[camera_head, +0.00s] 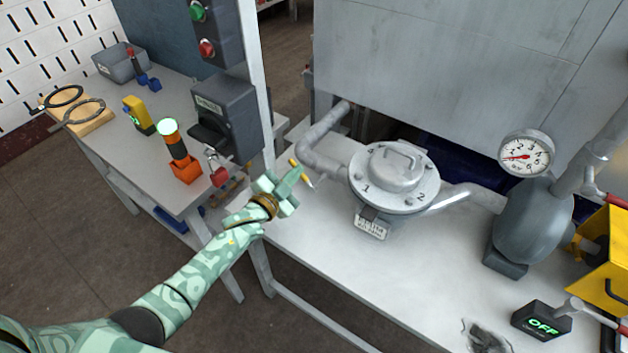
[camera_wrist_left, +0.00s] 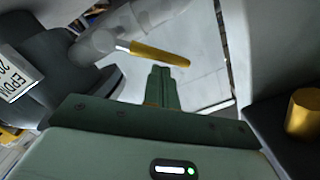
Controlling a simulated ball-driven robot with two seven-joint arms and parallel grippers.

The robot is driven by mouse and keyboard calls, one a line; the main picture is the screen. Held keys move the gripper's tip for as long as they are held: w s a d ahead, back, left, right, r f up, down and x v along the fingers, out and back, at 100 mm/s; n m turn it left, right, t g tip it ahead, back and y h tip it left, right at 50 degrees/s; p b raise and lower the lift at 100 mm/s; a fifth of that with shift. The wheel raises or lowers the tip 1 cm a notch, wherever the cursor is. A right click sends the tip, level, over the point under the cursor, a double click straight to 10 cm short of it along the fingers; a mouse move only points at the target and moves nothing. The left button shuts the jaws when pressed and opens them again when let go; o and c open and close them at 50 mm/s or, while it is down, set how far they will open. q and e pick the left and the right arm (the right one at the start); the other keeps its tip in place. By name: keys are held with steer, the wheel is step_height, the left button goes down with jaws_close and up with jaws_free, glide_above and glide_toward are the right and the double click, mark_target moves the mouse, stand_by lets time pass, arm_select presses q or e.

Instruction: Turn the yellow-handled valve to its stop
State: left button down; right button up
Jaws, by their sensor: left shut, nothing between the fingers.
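The yellow handle (camera_head: 306,178) of the valve shows on both sides of my left fingertips in the head view, left of the round filter housing. In the left wrist view the yellow handle (camera_wrist_left: 160,54) is a slim bar on a pale stem from the left, lying across just beyond my fingertips. My left gripper (camera_head: 298,172) is shut and empty; its closed fingers (camera_wrist_left: 167,70) point at the handle. I cannot tell whether they touch it. The fingers hide the handle's middle in the head view. My right gripper is not in view.
The round lidded housing (camera_head: 396,176) stands on the light bench (camera_head: 330,250), with a pipe (camera_head: 325,140) behind the handle. A gauge (camera_head: 525,155) and a box reading OFF (camera_head: 541,320) are at right. A red padlock (camera_head: 218,175) hangs by the left table. A gold cylinder (camera_wrist_left: 304,113) shows at right.

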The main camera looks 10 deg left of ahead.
arm_select(q)
steer(key=a+f+n, duration=0.1)
steer(key=n, duration=0.1)
steer(key=a+f+n+b, duration=0.1)
steer(key=n, duration=0.1)
steer(key=w+a+f+n, duration=0.1)
steer(key=f+n, duration=0.1)
steer(key=shift+n+h, duration=0.3)
steer(key=shift+f, duration=0.1)
stand_by(0.6)
